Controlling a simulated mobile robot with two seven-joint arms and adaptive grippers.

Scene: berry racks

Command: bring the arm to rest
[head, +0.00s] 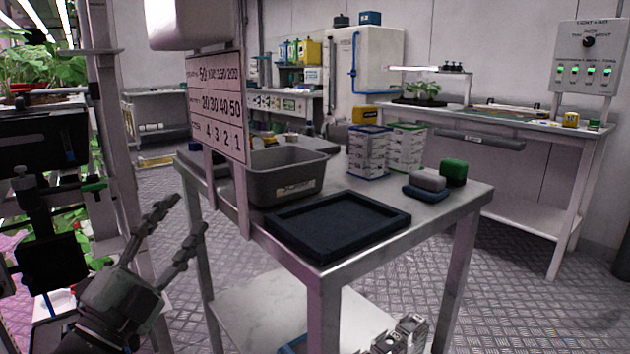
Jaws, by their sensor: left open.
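My left gripper (188,215) is in the lower left of the head view. Its two dark fingers are spread apart with nothing between them. It is in the air left of the metal table (440,207), with the fingertips pointing up and to the right. The gripper looks clear of the table leg, but the exact gap cannot be told. My right gripper does not show.
A plant rack (110,150) stands close on the left. The table holds a grey bin (285,190), a dark tray (335,225), stacked baskets (368,155) and a sign board (217,105). Open floor (510,260) lies to the right.

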